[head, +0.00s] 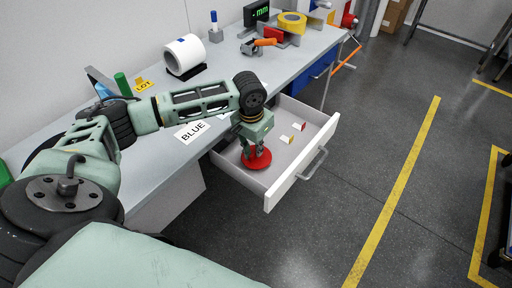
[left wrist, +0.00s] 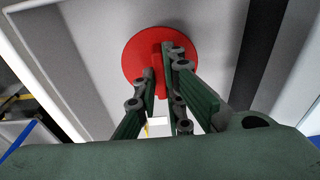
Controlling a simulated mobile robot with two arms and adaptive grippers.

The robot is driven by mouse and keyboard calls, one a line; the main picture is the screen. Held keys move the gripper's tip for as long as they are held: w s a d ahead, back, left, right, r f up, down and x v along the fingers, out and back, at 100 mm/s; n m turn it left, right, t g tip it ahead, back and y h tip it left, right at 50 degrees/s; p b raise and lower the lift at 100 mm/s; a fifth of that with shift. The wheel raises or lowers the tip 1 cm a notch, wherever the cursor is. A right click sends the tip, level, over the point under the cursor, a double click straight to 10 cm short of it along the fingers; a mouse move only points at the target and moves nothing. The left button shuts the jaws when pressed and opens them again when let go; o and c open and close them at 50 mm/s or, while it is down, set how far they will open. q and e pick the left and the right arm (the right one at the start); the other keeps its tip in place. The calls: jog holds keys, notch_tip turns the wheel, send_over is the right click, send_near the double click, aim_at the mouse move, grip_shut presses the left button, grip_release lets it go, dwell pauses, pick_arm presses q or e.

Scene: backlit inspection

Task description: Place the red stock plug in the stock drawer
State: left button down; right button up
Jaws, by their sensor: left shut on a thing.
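The red stock plug (head: 257,160) is a round red disc with a raised grip. My left gripper (head: 254,147) is shut on it, reaching down from above. The stock drawer (head: 272,188) is a pale grey drawer pulled out from under the bench, and the plug is over its near left part. In the left wrist view the plug (left wrist: 140,52) shows between and beyond the fingertips of my left gripper (left wrist: 163,72). I cannot tell whether the plug touches the drawer floor. My right gripper is not in view.
Small pieces (head: 300,126) lie in the drawer's right part. The drawer handle (head: 313,163) sticks out over the floor. Open floor lies right of the drawer.

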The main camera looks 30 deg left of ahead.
aim_at(253, 154)
pick_arm(q)
jog(key=c, duration=1.8)
grip_release()
jog(key=shift+f, duration=0.1)
jog(key=shift+c, duration=0.2)
notch_tip(253, 154, up, 12)
jog(key=s, duration=0.1)
jog(key=shift+s+p, duration=0.2)
jog(key=shift+p, duration=0.25)
